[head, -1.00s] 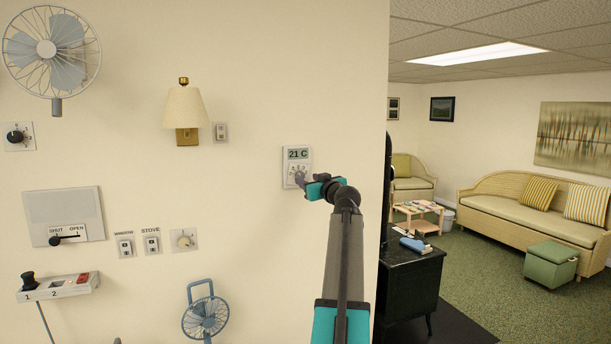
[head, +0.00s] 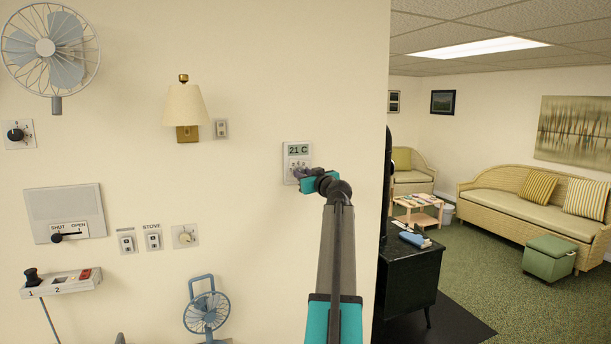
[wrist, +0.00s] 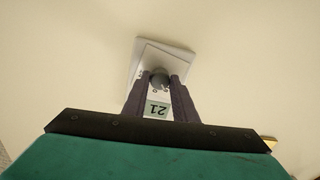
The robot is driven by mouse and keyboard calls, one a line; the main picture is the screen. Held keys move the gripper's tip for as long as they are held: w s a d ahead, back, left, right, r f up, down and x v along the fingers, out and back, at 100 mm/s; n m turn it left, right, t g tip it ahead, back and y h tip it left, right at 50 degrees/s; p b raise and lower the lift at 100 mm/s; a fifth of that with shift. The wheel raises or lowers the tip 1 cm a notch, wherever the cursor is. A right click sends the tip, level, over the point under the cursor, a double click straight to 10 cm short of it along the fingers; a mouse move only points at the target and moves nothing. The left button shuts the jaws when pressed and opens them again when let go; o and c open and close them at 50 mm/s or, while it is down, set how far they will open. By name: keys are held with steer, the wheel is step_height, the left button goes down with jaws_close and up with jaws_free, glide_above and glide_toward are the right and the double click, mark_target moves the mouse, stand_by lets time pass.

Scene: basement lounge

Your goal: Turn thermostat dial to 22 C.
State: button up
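The thermostat (head: 297,150) is a pale wall unit, and its display reads 21 C in the head view. In the wrist view the thermostat (wrist: 158,51) appears upside down, with 21 on its display (wrist: 158,109). Its round grey dial (wrist: 160,77) lies between the two dark fingers of my gripper (wrist: 160,82), one on each side. In the head view my gripper (head: 302,173) is at the lower part of the thermostat and hides the dial. The fingers are very close to the dial's sides; whether they press on it I cannot tell.
On the wall to the left are a lamp (head: 185,105), a fan (head: 50,50), a lever panel (head: 65,212), two switches and a small knob (head: 184,236). Below is a blue fan (head: 206,312).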

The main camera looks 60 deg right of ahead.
steer(key=shift+s+d+r, duration=0.1)
steer(key=shift+d, duration=0.3)
steer(key=shift+c, duration=0.2)
steer(key=shift+a, duration=0.3)
steer(key=shift+m+b, duration=0.4)
steer(key=shift+b, duration=0.15)
steer(key=shift+a+f+m+h+b, duration=0.15)
steer(key=shift+m+b, duration=0.5)
steer(key=shift+m, duration=1.95)
steer(key=shift+m+h+b, duration=0.2)
steer(key=shift+m+b, duration=0.5)
steer(key=shift+m, duration=1.9)
steer(key=shift+a+f+m+h+b, duration=0.15)
steer(key=shift+m+b, duration=0.5)
steer(key=shift+m, duration=1.95)
steer(key=shift+d, duration=0.15)
